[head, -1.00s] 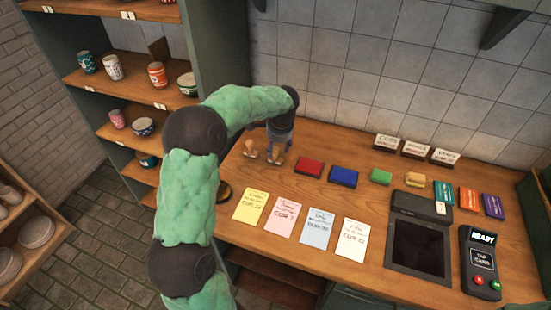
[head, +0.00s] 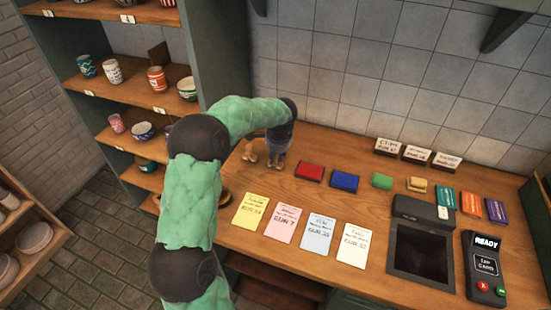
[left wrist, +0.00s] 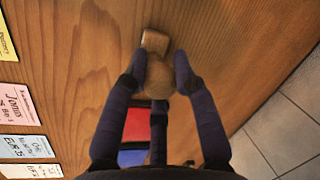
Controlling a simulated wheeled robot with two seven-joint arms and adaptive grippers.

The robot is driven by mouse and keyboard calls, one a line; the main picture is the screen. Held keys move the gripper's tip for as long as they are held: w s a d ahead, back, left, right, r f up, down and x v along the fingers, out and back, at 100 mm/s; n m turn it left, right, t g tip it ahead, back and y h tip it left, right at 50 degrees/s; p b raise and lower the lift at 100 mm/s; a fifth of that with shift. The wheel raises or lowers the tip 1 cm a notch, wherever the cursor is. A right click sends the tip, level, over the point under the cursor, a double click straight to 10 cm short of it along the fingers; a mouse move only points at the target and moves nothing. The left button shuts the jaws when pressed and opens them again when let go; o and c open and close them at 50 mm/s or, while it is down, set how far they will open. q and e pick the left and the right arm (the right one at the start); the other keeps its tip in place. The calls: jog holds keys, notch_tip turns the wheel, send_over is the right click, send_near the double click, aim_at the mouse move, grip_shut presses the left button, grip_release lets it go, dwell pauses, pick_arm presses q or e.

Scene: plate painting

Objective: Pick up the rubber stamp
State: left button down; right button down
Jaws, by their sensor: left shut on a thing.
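The rubber stamp, with a round wooden knob (left wrist: 158,78), is between the fingers of my left gripper (left wrist: 159,68) in the left wrist view. The gripper is shut on it. In the head view my left gripper (head: 278,158) points down at the back left of the counter, and its fingers mostly hide the stamp. A second small wooden piece (head: 250,153) stands just left of it; it also shows beyond the fingertips in the left wrist view (left wrist: 155,40). I cannot tell whether the held stamp touches the counter. My right gripper is not in view.
Several price cards, one yellow (head: 250,210), lie in front. A shelf of cups (head: 130,85) stands left. The tiled wall (head: 340,75) is behind.

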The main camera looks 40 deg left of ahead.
pick_arm(q)
jog(key=shift+r, duration=0.4)
jog(key=p+v, duration=0.1)
jog(key=v, duration=0.2)
jog(key=shift+a+r, duration=0.15)
jog(key=s+d+r+p, duration=0.3)
jog(key=s+d+r, duration=0.4)
jog(key=s+r, duration=0.2)
jog(key=shift+s, duration=1.35)
